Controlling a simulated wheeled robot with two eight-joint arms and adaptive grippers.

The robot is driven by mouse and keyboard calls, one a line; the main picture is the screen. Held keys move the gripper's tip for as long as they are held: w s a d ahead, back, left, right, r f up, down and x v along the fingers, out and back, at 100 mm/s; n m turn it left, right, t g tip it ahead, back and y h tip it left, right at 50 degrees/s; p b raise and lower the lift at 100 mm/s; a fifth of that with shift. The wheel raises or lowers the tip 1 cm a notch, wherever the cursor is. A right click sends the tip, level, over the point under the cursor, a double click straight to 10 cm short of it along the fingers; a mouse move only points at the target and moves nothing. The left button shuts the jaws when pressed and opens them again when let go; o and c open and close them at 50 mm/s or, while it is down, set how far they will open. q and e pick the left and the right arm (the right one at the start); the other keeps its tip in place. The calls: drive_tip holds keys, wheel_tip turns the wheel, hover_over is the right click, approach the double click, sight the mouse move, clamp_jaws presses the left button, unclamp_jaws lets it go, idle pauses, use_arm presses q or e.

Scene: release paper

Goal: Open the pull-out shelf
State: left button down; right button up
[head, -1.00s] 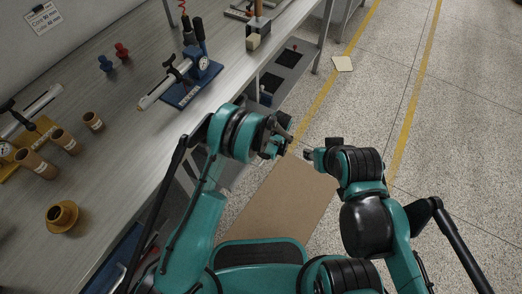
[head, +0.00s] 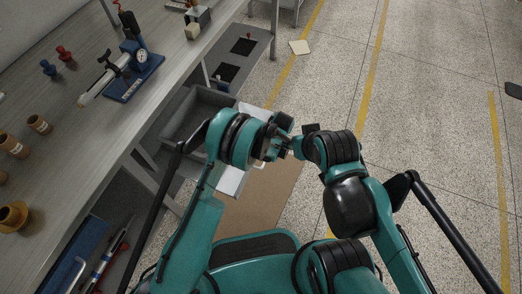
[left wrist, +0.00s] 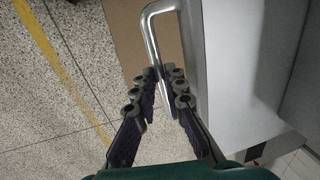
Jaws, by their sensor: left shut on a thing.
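The pull-out shelf (head: 203,101) is a grey open-topped box that sticks out from under the workbench, partly hidden behind my left arm. Its pale front (left wrist: 235,60) and bent metal handle (left wrist: 151,32) show in the left wrist view. My left gripper (left wrist: 160,88) is shut on the handle, with a finger on each side of the bar. In the head view my left gripper (head: 275,148) is at the shelf's outer side and hides the handle. My right gripper (head: 296,146) is close beside it, small and partly hidden, and its jaws cannot be made out.
The workbench (head: 90,135) runs along the left, with a blue-based gauge tool (head: 135,75) and brown cups on it. A lower grey shelf (head: 245,50) with black pads lies beyond. A brown mat (head: 262,200) lies on the floor. The floor to the right is open.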

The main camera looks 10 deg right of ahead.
use_arm(q)
drive_tip(key=shift+s+d, duration=0.3)
drive_tip(key=shift+d, duration=0.15)
drive_tip(key=c, duration=1.6)
unclamp_jaws()
drive_tip(key=r, duration=0.5)
drive_tip(key=d+r, duration=0.1)
drive_tip(key=r, duration=0.2)
drive_tip(key=shift+s+d, duration=0.1)
drive_tip(key=shift+s, duration=0.3)
drive_tip(key=shift+f, duration=0.15)
